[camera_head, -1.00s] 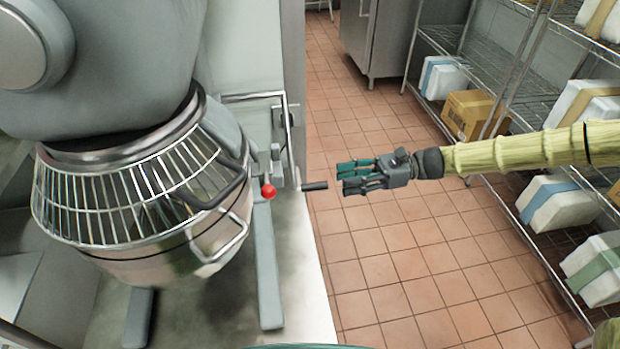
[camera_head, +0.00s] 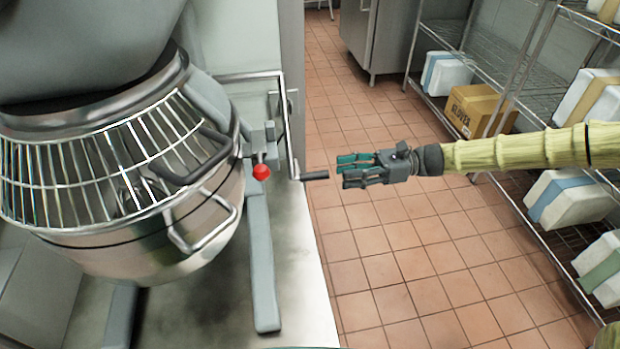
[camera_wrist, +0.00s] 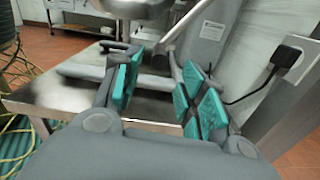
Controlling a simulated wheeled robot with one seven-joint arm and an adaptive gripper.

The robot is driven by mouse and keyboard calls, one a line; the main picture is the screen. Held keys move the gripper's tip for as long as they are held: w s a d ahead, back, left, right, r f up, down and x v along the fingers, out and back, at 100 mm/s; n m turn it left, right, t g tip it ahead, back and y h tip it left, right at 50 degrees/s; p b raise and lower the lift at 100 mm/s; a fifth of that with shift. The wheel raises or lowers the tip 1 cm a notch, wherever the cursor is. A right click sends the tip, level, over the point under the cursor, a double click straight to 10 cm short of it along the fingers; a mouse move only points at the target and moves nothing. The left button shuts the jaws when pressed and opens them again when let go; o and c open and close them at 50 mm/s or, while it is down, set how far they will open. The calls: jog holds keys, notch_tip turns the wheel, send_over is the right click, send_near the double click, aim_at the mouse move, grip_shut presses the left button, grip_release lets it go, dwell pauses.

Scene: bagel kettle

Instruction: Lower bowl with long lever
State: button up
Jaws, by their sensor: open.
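A large mixer stands at the left of the head view, with a steel bowl (camera_head: 150,255) under a wire guard (camera_head: 110,165). A long bent lever (camera_head: 290,130) with a black handle (camera_head: 315,175) is on the mixer's right side. A short lever with a red knob (camera_head: 261,171) is just left of it. My gripper (camera_head: 340,171) is open and empty, its teal-padded fingers pointing left, close to the black handle's end. In the wrist view my gripper (camera_wrist: 158,92) is open, with the lever's handle (camera_wrist: 163,50) showing beyond and between the fingers.
The mixer stands on a steel table (camera_head: 295,290) whose right edge borders the tiled floor (camera_head: 400,260). Wire shelves with several boxes, one a cardboard box (camera_head: 478,108), line the right side. A steel cabinet (camera_head: 372,35) stands at the back. The floor between is clear.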

aim_at(296, 178)
jog(key=a, duration=0.3)
jog(key=s+a, duration=0.1)
jog(key=a, duration=0.2)
jog(key=s+a, duration=0.1)
jog(key=a, duration=0.2)
jog(key=shift+a, duration=0.2)
jog(key=shift+c, duration=0.4)
grip_shut()
